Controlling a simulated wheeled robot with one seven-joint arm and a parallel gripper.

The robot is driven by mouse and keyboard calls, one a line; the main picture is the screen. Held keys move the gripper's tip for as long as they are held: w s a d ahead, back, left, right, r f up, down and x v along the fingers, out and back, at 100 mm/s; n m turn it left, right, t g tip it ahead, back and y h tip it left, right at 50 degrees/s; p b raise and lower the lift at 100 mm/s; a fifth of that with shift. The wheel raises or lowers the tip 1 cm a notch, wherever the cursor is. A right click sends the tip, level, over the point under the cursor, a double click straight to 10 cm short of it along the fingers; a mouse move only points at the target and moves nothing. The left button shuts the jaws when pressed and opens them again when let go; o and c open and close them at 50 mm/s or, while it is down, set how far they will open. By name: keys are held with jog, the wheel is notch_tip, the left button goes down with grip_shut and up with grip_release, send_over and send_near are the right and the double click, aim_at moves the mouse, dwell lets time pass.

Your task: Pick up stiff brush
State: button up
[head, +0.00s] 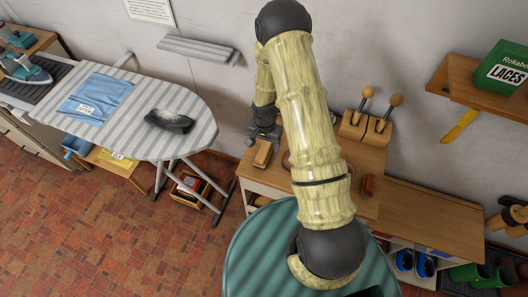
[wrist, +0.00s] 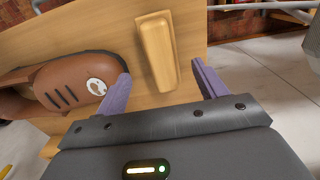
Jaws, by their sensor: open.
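A pale wooden block, which looks like the back of the stiff brush (head: 263,153), lies near the left edge of the wooden bench top (head: 350,160). No bristles show. In the wrist view the brush (wrist: 157,52) appears ahead of and between my two purple fingers, with clear space on both sides. My gripper (wrist: 161,74) is open and empty. In the head view my gripper (head: 265,137) is at the far left of the bench, just behind the brush, and partly hidden by my arm.
A brown rounded object with dark slots and a white emblem (wrist: 72,84) lies left of the brush, close to my left finger. A wooden block with ball-topped handles (head: 366,124) stands at the bench's back. An ironing board (head: 190,140) stands to the left.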

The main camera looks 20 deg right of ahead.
aim_at(264, 149)
dwell(0.3)
jog(key=shift+a+f+p, duration=0.1)
jog(key=shift+f+p, duration=0.7)
jog(key=shift+f, duration=0.15)
jog(key=shift+w+f+p, duration=0.1)
jog(key=shift+f+p, duration=0.45)
jog(key=shift+f, duration=1.1)
jog(key=c, duration=1.1)
